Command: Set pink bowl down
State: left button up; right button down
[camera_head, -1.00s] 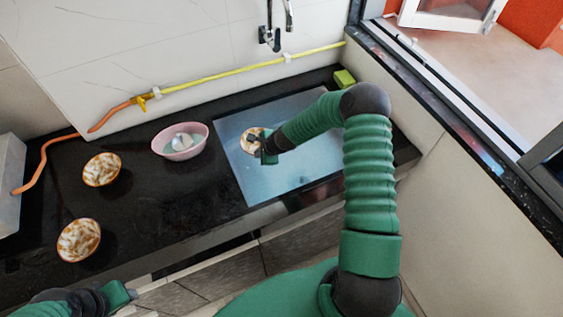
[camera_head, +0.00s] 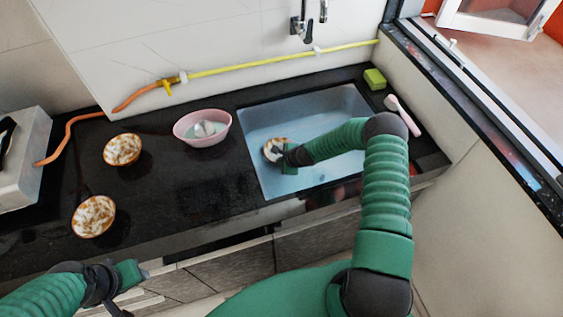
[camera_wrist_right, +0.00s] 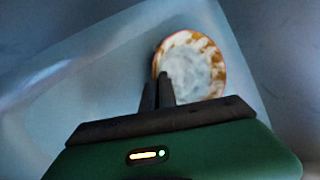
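The pink bowl (camera_head: 219,138) stands upright on the black counter, left of the sink, with pale liquid and a whitish item inside. No gripper touches it. My right gripper (camera_head: 281,153) is over the sink (camera_head: 345,100), at the right side of a brown-and-white bowl (camera_head: 272,146). In the right wrist view its fingers (camera_wrist_right: 157,88) are close together at the rim of that bowl (camera_wrist_right: 195,68) and appear shut on it. Whether this bowl touches the sink bottom is unclear. My left gripper (camera_head: 140,272) is low in front of the counter, away from the bowls; its fingers are unclear.
Two more brown-and-white bowls (camera_head: 122,149) (camera_head: 93,216) stand on the left counter. A yellow-and-orange hose (camera_head: 240,65) runs along the wall. A green sponge (camera_head: 374,79) and a pink-and-white brush (camera_head: 402,115) lie right of the sink. The counter front between pink bowl and edge is clear.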

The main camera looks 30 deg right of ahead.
jog(key=shift+f, duration=0.3)
jog(key=c, duration=1.7)
grip_release()
jog(key=shift+w+d, duration=0.1)
jog(key=shift+r, duration=0.1)
